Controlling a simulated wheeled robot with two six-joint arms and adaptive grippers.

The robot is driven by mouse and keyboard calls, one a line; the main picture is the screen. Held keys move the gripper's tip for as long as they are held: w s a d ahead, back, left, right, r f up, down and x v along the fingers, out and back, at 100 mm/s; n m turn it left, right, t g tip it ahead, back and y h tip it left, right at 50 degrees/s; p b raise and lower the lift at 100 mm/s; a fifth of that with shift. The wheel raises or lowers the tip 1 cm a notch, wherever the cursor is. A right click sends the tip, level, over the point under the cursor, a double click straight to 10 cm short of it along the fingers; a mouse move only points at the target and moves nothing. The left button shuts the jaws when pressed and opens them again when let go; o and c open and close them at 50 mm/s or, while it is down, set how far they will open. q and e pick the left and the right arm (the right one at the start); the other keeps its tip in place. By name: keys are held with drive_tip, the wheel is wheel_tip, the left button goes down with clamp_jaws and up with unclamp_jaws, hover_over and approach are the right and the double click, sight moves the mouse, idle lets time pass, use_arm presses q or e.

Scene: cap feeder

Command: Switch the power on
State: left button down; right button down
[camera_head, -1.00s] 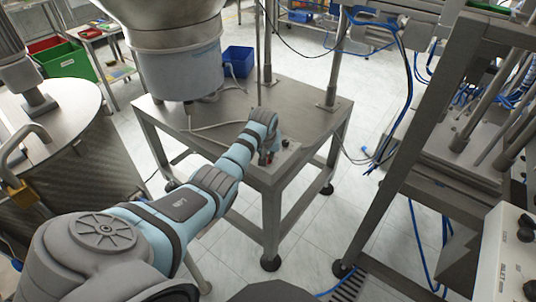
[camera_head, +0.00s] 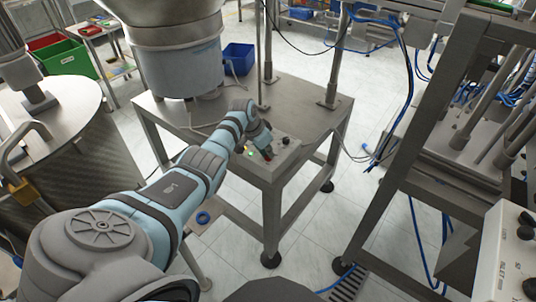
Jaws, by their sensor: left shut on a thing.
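The control box (camera_head: 287,153) sits at the front corner of the metal table, with a black knob (camera_head: 285,141) on its top. A small green light (camera_head: 250,153) shows on the box, left of my gripper. My left gripper (camera_head: 266,151) reaches down onto the box from the left and is shut on a small red switch (camera_head: 268,158), of which only a little shows at the fingertips. My wrist hides part of the box. My right gripper is not in view.
The metal table (camera_head: 310,100) carries a large steel feeder bowl (camera_head: 180,65) at the back left and upright posts. A round drum (camera_head: 60,120) stands at the left. A steel frame (camera_head: 420,150) stands at the right. A blue ring (camera_head: 203,217) lies below my arm.

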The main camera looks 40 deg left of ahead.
use_arm(q)
drive_tip(key=m+h+b, duration=0.1)
drive_tip(key=m+b, duration=0.1)
drive_tip(key=b, duration=0.1)
drive_tip(key=shift+f+m, duration=0.15)
drive_tip(key=shift+m, duration=0.15)
drive_tip(key=shift+m+b, duration=0.5)
drive_tip(key=shift+b, duration=0.05)
drive_tip(key=shift+g, duration=0.3)
drive_tip(key=c, duration=1.7)
unclamp_jaws()
drive_tip(key=shift+a+r, duration=0.1)
drive_tip(key=shift+r, duration=0.1)
drive_tip(key=v, duration=1.2)
drive_tip(key=shift+a+f, duration=0.1)
drive_tip(key=shift+a, duration=0.1)
drive_tip(key=shift+f, duration=0.1)
